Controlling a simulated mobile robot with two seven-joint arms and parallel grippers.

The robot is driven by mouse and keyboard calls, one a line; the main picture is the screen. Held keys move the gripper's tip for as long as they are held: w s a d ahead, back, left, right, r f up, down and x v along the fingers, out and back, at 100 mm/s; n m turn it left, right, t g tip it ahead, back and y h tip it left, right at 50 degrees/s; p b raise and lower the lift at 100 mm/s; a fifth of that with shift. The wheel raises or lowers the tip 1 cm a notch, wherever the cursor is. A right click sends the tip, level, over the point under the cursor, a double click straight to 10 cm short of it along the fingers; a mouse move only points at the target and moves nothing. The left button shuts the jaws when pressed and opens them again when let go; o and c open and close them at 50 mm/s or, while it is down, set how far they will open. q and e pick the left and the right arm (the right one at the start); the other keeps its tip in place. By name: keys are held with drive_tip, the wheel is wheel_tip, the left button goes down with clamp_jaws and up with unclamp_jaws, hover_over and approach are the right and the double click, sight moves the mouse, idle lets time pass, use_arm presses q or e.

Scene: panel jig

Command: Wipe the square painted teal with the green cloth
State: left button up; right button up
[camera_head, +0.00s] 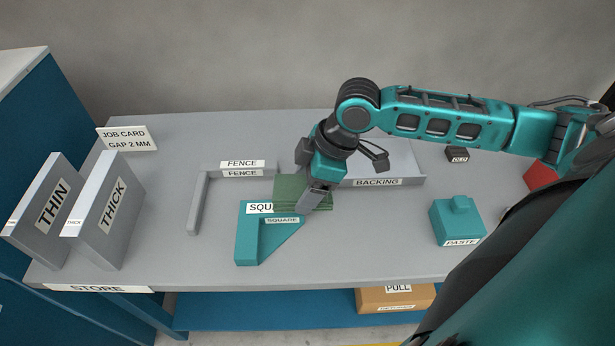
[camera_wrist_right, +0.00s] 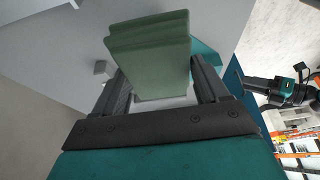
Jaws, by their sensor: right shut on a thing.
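The teal square (camera_head: 246,241) lies on the grey table in the head view, with a label reading SQUARE. The green cloth (camera_head: 289,190) is a folded pad over the square's upper right part and hides some of its label. My right gripper (camera_head: 312,200) is shut on the cloth at the square's right side. In the right wrist view the cloth (camera_wrist_right: 152,45) stands between the two fingers, with a teal piece of the square (camera_wrist_right: 205,60) behind it. Whether the cloth touches the square is hard to tell.
The grey fence (camera_head: 200,195) lies left of the square, and the backing (camera_head: 400,165) lies behind my right gripper. A teal paste pot (camera_head: 457,222) stands at the right. THIN (camera_head: 45,208) and THICK (camera_head: 108,215) plates stand at the left.

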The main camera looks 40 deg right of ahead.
use_arm(q)
drive_tip(key=shift+s, duration=0.55)
use_arm(e)
drive_tip(key=shift+d+r, duration=0.1)
drive_tip(key=shift+r, duration=2.2)
